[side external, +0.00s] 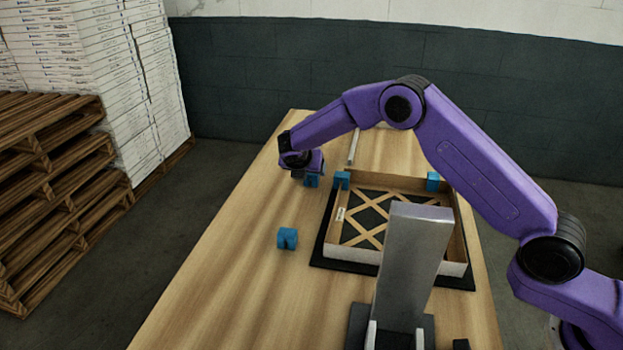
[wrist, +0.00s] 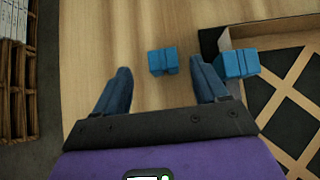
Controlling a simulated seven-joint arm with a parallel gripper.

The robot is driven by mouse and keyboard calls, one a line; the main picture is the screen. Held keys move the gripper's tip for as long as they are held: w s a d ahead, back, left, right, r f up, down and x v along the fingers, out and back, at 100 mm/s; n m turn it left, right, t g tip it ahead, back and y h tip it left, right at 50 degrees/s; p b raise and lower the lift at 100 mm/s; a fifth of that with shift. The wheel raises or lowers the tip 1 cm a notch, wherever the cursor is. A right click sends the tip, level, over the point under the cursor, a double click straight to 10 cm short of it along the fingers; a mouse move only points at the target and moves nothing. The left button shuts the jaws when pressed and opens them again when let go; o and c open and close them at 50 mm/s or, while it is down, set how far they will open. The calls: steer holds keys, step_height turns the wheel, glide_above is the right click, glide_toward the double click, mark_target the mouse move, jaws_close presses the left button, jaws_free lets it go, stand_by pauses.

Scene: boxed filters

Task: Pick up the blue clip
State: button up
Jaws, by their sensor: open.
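Several blue clips are in view. One blue clip (wrist: 162,61) lies loose on the table and shows between my open fingers, a little beyond the tips, in the wrist view. In the side view this clip (side external: 311,181) is just below my gripper (side external: 300,170), partly close against it in the picture. My gripper (wrist: 160,85) is open and empty. Another blue clip (side external: 287,238) lies alone on the table, nearer the side camera. Two more sit on the far corners of the boxed filter frame, at left (side external: 341,180) and right (side external: 433,181); the left one also shows in the wrist view (wrist: 236,63).
The wooden filter frame (side external: 452,268) sits on a black base (side external: 325,262) right of my gripper. A grey upright block (side external: 412,255) stands in front of it. The table's left side (side external: 215,290) is clear. Pallets (side external: 60,200) stand off the table.

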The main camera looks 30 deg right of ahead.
mark_target(312, 179)
steer(key=shift+x, duration=2.8)
steer(key=shift+s+d+f, duration=0.1)
steer(key=shift+s, duration=0.1)
steer(key=c, duration=1)
